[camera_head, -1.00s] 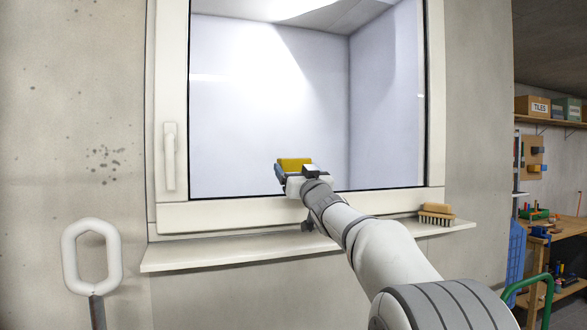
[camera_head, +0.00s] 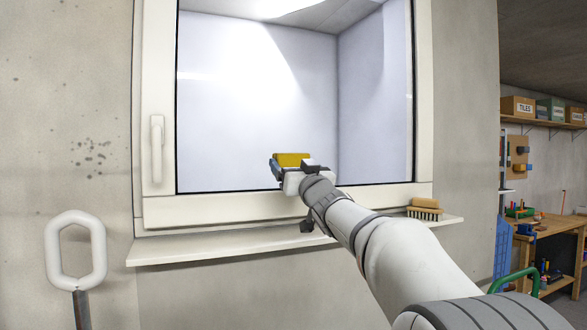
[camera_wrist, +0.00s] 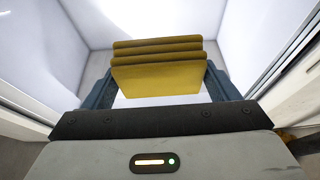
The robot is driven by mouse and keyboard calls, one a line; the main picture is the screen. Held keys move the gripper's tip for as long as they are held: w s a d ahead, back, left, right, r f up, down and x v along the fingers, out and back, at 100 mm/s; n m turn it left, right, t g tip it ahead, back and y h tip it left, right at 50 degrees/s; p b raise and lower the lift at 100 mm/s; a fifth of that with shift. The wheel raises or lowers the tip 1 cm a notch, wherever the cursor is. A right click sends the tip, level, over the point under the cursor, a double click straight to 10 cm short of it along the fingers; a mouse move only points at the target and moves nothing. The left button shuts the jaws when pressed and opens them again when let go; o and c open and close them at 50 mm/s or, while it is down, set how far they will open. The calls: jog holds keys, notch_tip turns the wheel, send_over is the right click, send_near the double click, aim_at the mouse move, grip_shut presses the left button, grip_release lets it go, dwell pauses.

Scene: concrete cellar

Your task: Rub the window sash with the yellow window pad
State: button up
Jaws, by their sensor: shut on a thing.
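The window sash (camera_head: 300,203) is a cream-white frame around a glass pane, with a handle (camera_head: 157,148) on its left side. My gripper (camera_head: 292,170) is in front of the lower part of the pane, just above the bottom rail. It is shut on the yellow window pad (camera_head: 291,159). In the wrist view the ribbed pad (camera_wrist: 157,76) sits between the two blue fingers, with the pane behind it. I cannot tell whether the pad touches the glass or sash.
A sill (camera_head: 200,248) juts out below the window. A wooden brush (camera_head: 424,208) lies on its right end. A white loop-shaped handle (camera_head: 76,250) stands at the lower left. A workbench (camera_head: 550,232) and a shelf with boxes (camera_head: 545,110) are at the right.

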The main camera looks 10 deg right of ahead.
jog(key=shift+s+d, duration=0.15)
jog(key=shift+s, duration=0.65)
jog(key=shift+s+d, duration=0.15)
jog(key=shift+s, duration=0.6)
